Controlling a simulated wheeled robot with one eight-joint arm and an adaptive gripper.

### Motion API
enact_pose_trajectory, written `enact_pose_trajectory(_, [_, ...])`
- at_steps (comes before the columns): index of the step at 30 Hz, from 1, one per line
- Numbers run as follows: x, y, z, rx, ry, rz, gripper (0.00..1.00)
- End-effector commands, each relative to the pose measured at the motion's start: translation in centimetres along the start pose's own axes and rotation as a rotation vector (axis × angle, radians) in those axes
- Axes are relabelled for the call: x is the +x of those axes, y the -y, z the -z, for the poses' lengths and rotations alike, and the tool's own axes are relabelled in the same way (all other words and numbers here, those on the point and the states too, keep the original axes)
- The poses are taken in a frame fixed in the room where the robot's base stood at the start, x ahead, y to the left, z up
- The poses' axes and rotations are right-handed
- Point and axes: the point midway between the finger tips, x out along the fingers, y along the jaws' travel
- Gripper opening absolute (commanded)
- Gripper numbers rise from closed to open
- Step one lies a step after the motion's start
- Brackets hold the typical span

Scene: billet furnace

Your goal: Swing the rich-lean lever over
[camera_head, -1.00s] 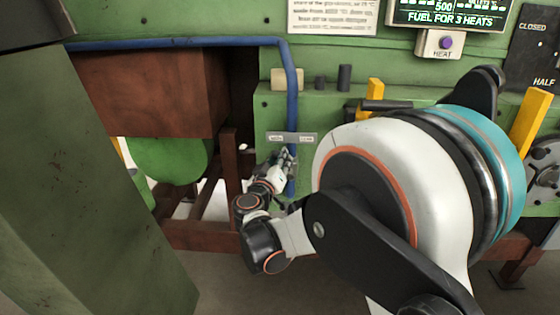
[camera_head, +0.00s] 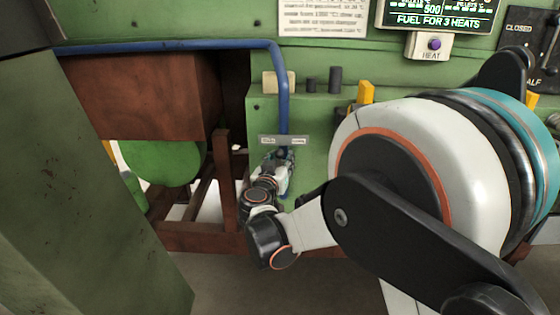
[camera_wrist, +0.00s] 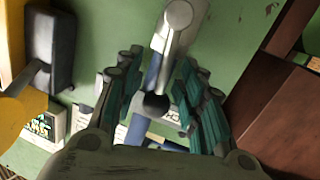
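The rich-lean lever (camera_wrist: 178,28) shows in the wrist view as a pale metal hub and arm with a dark round end between my fingers. My gripper (camera_wrist: 154,72) has its fingers spread on either side of the lever, with gaps visible. In the head view my gripper (camera_head: 282,160) is small and at the green panel, just below a two-part label plate (camera_head: 284,140) whose text is too small to read. The lever is hidden there behind my gripper and wrist.
A blue pipe (camera_head: 283,95) runs down the panel to the label plate. A rusty brown box (camera_head: 140,95) and post (camera_head: 222,170) stand to the left. A yellow handle (camera_head: 365,92), a heat button box (camera_head: 430,46) and a display (camera_head: 440,14) are to the right.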

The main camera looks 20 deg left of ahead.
Motion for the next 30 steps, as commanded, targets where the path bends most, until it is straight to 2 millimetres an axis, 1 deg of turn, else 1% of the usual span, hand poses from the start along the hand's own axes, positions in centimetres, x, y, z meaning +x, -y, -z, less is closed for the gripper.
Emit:
enact_pose_trajectory(9, [0.0,0.1,0.1,-0.002,-0.001,0.001,0.44])
enact_pose_trajectory(13, [-0.8,0.2,0.1,-0.002,-0.001,0.003,0.44])
enact_pose_trajectory(17, [-2.8,0.1,0.1,-0.002,-0.002,0.004,0.44])
enact_pose_trajectory(24, [-7.7,0.2,0.1,-0.002,-0.001,0.004,0.44])
enact_pose_trajectory(27, [-9.5,0.1,0.0,-0.002,-0.001,0.004,0.44])
enact_pose_trajectory(30, [-10.8,0.1,0.0,-0.002,-0.001,0.003,0.44])
